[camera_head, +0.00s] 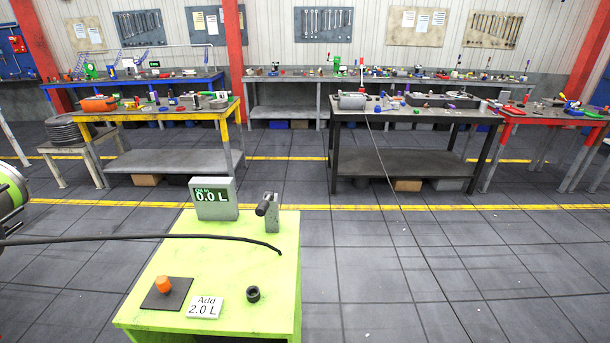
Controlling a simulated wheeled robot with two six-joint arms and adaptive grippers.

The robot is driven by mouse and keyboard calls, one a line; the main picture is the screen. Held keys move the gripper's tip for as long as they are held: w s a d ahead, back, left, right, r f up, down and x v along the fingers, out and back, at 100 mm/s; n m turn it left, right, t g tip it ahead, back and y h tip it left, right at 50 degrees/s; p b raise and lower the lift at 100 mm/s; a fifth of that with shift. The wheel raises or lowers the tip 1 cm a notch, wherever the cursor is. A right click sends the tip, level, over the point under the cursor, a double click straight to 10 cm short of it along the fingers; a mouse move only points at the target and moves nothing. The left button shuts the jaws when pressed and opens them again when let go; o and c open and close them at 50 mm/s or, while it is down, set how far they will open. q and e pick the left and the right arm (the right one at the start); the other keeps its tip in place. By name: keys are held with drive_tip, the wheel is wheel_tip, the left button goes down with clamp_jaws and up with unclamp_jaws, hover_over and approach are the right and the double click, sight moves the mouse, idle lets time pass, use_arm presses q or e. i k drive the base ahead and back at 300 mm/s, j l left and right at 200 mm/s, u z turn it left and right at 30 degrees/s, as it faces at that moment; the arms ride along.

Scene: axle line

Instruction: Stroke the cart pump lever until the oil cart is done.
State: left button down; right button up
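The lime-green oil cart (215,262) stands in front of me at the lower middle. A grey box on its back left has a display (211,196) reading "Oil in 0.0 L". Beside it, at the back right of the top, is a grey upright piece with a dark cylindrical grip (262,208), which looks like the pump lever. A white card (206,306) on the top reads "Add 2.0 L". A thin black hose (150,237) runs in from the left, its bent end over the cart top. Neither gripper is in view.
An orange plug (163,285) stands on a dark pad (167,294) on the cart, and a black ring-shaped fitting (253,294) sits near its front right. A green and grey round part (10,192) shows at the left edge. Cluttered workbenches stand behind; the floor at right is clear.

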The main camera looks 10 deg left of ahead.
sight(262, 208)
drive_tip(key=i+l, duration=0.15)
drive_tip(key=l, duration=0.25)
drive_tip(key=i+l+u, duration=0.15)
drive_tip(key=l, duration=0.2)
drive_tip(key=i+l, duration=0.2)
drive_tip(key=l, duration=0.2)
drive_tip(key=i+l+u, duration=0.15)
drive_tip(key=l, duration=0.25)
